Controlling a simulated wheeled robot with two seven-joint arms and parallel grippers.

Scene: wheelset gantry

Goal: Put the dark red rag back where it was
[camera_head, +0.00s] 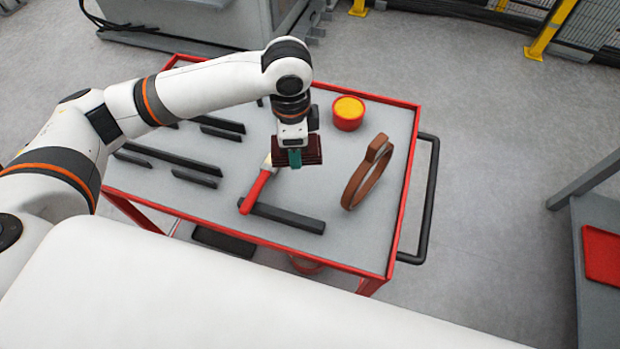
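The dark red rag (312,151) is folded in layers and shows at the fingers of my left gripper (294,158), over the middle of the cart top. A teal fingertip lies across the rag's near side; the other finger is hidden. I cannot tell whether the fingers are closed on the rag, nor whether it rests on the top or hangs just above it. My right gripper is out of view.
The red-rimmed cart (389,218) carries a red-handled brush (256,188) just left of the rag, a brown strap ring (358,184), a red pot with yellow contents (348,113) and several dark bars (288,218). Free room lies between rag and ring.

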